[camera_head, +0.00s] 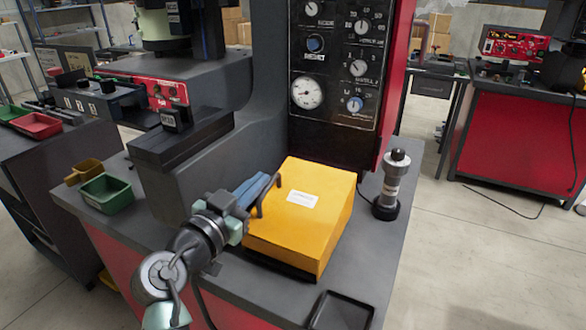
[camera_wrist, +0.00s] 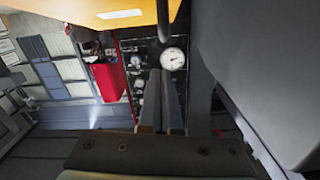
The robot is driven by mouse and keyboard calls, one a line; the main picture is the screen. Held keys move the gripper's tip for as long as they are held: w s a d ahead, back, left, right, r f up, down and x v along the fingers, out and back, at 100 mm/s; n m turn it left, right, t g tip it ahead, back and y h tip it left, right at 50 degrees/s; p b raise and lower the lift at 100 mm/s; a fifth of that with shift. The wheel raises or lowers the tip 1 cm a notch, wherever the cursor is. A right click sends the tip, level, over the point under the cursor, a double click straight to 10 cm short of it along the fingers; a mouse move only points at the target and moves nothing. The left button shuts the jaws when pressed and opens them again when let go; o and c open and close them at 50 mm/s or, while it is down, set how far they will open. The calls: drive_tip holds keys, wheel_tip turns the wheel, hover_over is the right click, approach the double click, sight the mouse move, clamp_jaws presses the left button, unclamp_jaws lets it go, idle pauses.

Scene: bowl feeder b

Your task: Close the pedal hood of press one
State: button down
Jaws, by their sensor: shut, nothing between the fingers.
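The pedal hood is a yellow box-shaped cover (camera_head: 318,228) with a white label, on the dark press table. A dark base shows under its lower front edge. A dark bar-like handle (camera_head: 262,197) shows at its left side. My gripper (camera_head: 264,182) is at the hood's left side, by this handle; I cannot tell if they touch. In the wrist view, my gripper (camera_wrist: 169,76) has its two fingers together and empty, with the hood's yellow underside or face (camera_wrist: 60,8) along the top edge and the dark handle (camera_wrist: 163,20) above the fingertips.
The press column with its dial panel (camera_head: 335,70) stands behind the hood. A grey cylindrical device (camera_head: 391,185) stands to the right, with a black tray (camera_head: 342,312) at the front. A green bin (camera_head: 106,193) sits at the left. The table between hood and cylinder is clear.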

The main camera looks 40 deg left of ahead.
drive_tip(key=v, duration=1)
drive_tip(key=shift+r+b, duration=0.4)
drive_tip(key=shift+b, duration=0.05)
drive_tip(key=shift+s+d, duration=0.1)
drive_tip(key=shift+s, duration=0.1)
drive_tip(key=w+d+r+t, duration=0.2)
drive_tip(key=w+d+r, duration=0.5)
drive_tip(key=w+r, duration=0.1)
drive_tip(key=w+d+r+m+t+h, duration=0.1)
drive_tip(key=d+r+t+h, duration=0.1)
drive_tip(key=d+r, duration=0.75)
drive_tip(key=w+d+r+t+h, duration=0.1)
drive_tip(key=d+r+t, duration=0.2)
drive_tip(key=d+r, duration=0.6)
drive_tip(key=s+d+r+t+h+p, duration=0.25)
drive_tip(key=s+d+r, duration=0.45)
drive_tip(key=d+r, duration=0.35)
wheel_tip(320, 180, up, 17)
drive_tip(key=p, duration=1.7)
drive_tip(key=shift+w+a+r+t+p, duration=0.2)
drive_tip(key=shift+w+a+t+p, duration=0.1)
drive_tip(key=shift+w+t+p, duration=0.1)
drive_tip(key=shift+y, duration=0.25)
